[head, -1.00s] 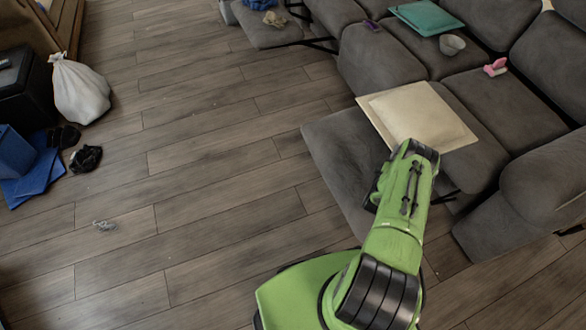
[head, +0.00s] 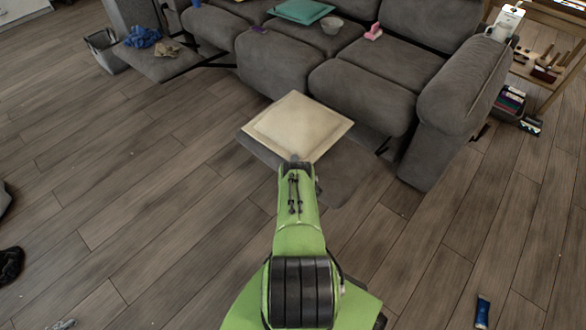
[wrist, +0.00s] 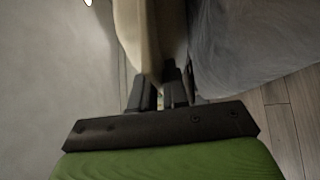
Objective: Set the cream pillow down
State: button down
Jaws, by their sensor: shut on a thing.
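The cream pillow (head: 297,125) is a flat square with a raised border, in front of my arm in the head view. It appears over the raised footrest (head: 340,176) of the grey sofa. Whether it touches the footrest cannot be told. In the wrist view the cream pillow (wrist: 138,38) runs up from between the fingers, with grey fabric close on its right. My gripper (wrist: 160,98) is shut on the pillow's near edge. In the head view the fingers are hidden behind my wrist.
A second footrest (head: 172,62) at the left bears a blue cloth (head: 143,37). A blue tube (head: 482,312) lies on the floor.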

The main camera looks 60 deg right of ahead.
notch_tip(320, 180, down, 3)
jog(key=shift+r+b, duration=0.2)
jog(key=shift+b, duration=0.3)
jog(key=shift+r, duration=0.15)
jog(key=c, duration=1.1)
grip_release()
jog(key=shift+f, duration=0.2)
